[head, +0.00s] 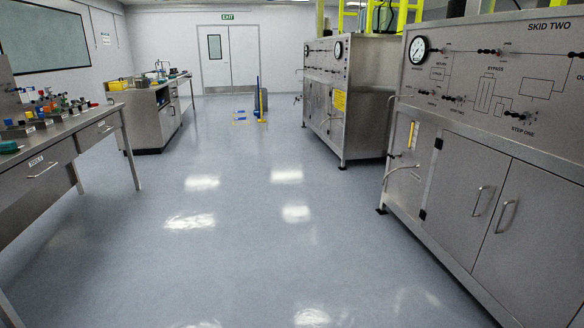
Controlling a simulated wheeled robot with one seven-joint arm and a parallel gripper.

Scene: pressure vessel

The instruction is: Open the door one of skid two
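Skid two (493,70) is a large steel cabinet at the right, with "SKID TWO" printed at its top right. Its front has two lower doors side by side, a left door (455,185) and a right door (535,225). Each has a vertical bar handle near the shared seam, the left handle (482,201) and the right handle (506,216). Both doors look shut. No label on the doors can be read as a number. The right door runs toward the picture's right edge. My gripper is not in view.
Another steel skid (345,90) with a yellow label stands further back. The floor (260,220) between is clear. A yellow-and-blue stand (260,100) is far back.

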